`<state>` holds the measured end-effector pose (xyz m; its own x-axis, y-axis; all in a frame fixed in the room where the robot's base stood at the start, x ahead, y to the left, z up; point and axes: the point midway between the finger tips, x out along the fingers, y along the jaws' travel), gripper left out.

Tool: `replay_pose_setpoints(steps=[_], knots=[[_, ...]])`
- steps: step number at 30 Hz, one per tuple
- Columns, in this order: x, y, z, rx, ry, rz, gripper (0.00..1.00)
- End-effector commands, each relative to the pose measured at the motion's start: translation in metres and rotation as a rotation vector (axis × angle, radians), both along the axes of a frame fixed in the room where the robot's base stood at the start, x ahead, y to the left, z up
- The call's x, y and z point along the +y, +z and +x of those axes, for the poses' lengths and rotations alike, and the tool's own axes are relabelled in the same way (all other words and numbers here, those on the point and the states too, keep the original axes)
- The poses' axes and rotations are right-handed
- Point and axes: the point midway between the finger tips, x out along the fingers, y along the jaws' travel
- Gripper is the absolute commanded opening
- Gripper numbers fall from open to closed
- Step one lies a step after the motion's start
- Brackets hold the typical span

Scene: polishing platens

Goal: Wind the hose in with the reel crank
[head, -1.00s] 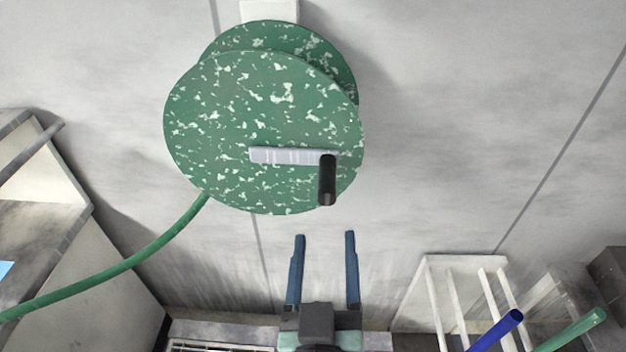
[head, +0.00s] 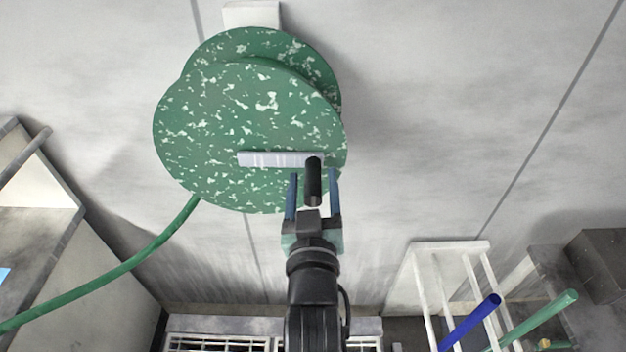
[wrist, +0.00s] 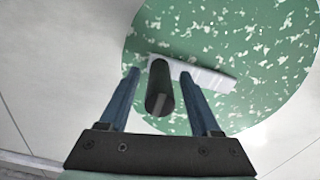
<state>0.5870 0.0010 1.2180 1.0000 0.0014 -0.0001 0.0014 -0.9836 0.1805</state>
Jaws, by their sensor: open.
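The hose reel (head: 240,115) is a green, white-speckled pair of discs on the wall in the head view. Its grey crank arm (head: 272,159) points right and ends in a black handle (head: 314,182). The green hose (head: 130,262) leaves the reel's lower left and hangs away to the left. My gripper (head: 312,178) is open, with one blue finger on each side of the handle. In the wrist view the handle (wrist: 159,88) also stands between the fingers (wrist: 158,82), with gaps visible on both sides.
A white rack (head: 448,246) stands at lower right, with a blue rod (head: 470,322) and a green rod (head: 540,318) near it. A grey cabinet (head: 110,275) stands at lower left. The wall right of the reel is clear.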

Motion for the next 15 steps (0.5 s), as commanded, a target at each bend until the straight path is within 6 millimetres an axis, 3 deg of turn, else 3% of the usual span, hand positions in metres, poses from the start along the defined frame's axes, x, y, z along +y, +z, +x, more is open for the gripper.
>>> replay_pose_setpoints(steps=[5, 15], knots=[[0.0001, -0.0001, -0.0001, 0.000, 0.000, 0.000, 0.64], [0.0001, 0.0001, -0.0004, 0.000, 0.000, 0.000, 0.05]])
